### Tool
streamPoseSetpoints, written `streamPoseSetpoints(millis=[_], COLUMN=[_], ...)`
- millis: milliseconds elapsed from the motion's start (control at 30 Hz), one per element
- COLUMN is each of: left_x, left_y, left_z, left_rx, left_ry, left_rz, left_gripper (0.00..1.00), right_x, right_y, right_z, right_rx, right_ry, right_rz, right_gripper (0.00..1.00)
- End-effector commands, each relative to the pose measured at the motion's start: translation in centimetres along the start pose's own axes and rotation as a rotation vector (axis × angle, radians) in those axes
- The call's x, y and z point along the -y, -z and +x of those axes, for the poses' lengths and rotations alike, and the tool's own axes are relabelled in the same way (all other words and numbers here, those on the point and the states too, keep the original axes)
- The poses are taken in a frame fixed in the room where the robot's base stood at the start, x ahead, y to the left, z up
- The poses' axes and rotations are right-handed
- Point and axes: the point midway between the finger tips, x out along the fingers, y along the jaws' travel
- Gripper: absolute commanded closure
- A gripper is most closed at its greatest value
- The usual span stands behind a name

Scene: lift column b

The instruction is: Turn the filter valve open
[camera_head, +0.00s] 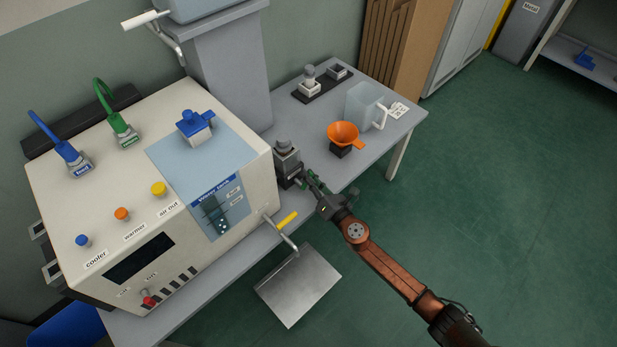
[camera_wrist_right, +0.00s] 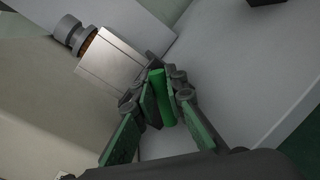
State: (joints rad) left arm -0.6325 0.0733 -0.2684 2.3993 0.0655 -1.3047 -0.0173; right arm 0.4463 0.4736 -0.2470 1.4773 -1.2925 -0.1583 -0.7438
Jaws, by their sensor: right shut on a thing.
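The filter valve sits on a grey metal block (camera_head: 288,163) at the right side of the big cream machine. The block also shows in the wrist view (camera_wrist_right: 108,62), with a round dark cap beside it. A bright green handle (camera_wrist_right: 160,95), seemingly the valve's, sticks out from the block. My right gripper (camera_head: 306,183) reaches in from the lower right. In the wrist view its green-padded fingers (camera_wrist_right: 163,100) are closed around the green handle. The handle is mostly hidden by the fingers in the head view. My left gripper is not in view.
The cream machine (camera_head: 105,185) has several knobs and plugs on top. An orange funnel (camera_head: 343,134), a clear jug (camera_head: 362,105) and a dark tray (camera_head: 322,86) stand on the grey table. Floor at right is clear.

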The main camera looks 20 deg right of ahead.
Motion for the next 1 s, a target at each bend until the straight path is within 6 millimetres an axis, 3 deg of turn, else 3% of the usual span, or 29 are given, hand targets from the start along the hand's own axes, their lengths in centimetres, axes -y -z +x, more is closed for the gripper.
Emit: streamPoseSetpoints(millis=[467,700,1000], left_x=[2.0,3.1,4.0], left_y=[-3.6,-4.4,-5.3], left_z=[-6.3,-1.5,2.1], left_rx=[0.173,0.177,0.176], left_ry=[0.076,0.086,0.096], left_rz=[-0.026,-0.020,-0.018], left_gripper=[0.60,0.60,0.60], right_x=[1.6,2.5,3.2], right_y=[0.1,0.6,1.4], right_z=[0.3,0.5,0.5], right_rx=[-0.087,-0.128,-0.166], right_ry=[0.028,0.041,0.055], right_rz=[0.445,0.651,0.837], right_gripper=[1.00,1.00,1.00])
